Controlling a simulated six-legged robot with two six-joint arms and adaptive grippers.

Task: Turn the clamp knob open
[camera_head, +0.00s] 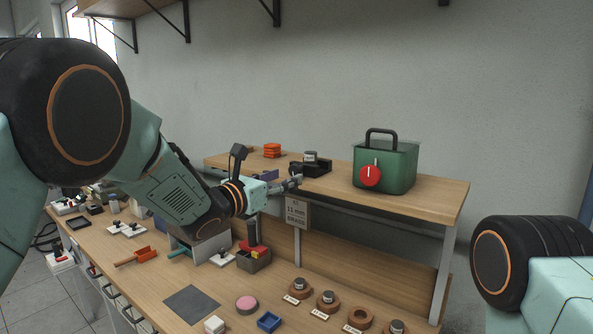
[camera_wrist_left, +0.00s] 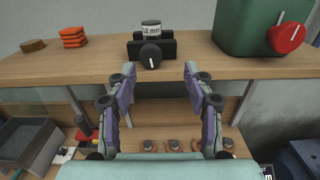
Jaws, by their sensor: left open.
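The clamp (camera_wrist_left: 168,46) is a small black block on the raised shelf, with a round black knob (camera_wrist_left: 151,56) on its front face. The knob carries a white line that stands nearly upright. A cylinder (camera_wrist_left: 151,29) labelled "12 mm" sits in the clamp. In the head view the clamp (camera_head: 318,168) stands just beyond my left gripper (camera_head: 294,183). In the left wrist view my left gripper (camera_wrist_left: 157,82) is open and empty, its fingers apart, below and in front of the knob and not touching it. My right gripper is out of view.
A green box (camera_head: 398,168) with a handle and a red knob (camera_head: 370,176) stands right of the clamp. Orange pieces (camera_head: 272,150) are stacked to its left. A sign (camera_head: 297,213) hangs at the shelf's front edge. Several parts lie on the bench below.

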